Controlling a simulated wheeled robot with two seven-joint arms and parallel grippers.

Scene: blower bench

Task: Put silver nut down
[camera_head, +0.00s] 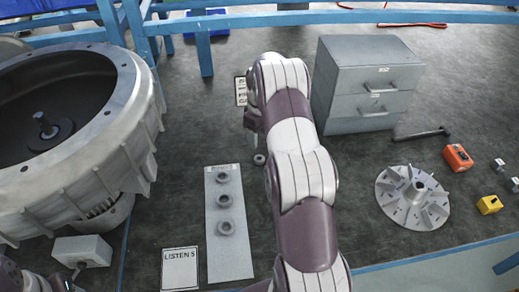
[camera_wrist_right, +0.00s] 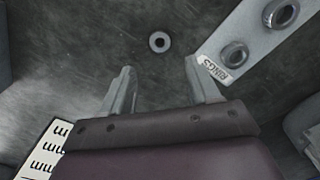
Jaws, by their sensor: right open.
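A small round silver piece with a dark hole, which looks like the silver nut (camera_head: 259,159), lies flat on the dark bench top just left of my right arm. It also shows in the right wrist view (camera_wrist_right: 159,42), beyond the fingertips and apart from them. My right gripper (camera_wrist_right: 158,70) is open, with nothing between its two fingers. In the head view my right arm mostly hides this gripper. At the bottom left corner, only a dark part of my left arm's end (camera_head: 50,284) shows; its fingers cannot be made out.
A grey plate (camera_head: 230,260) labelled RINGS holds three rings left of my right arm. A large blower housing (camera_head: 140,120) fills the left. A grey drawer cabinet (camera_head: 350,75) stands behind, right of the arm. A finned impeller (camera_head: 412,197) lies at right. A label card (camera_head: 240,92) is near the gripper.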

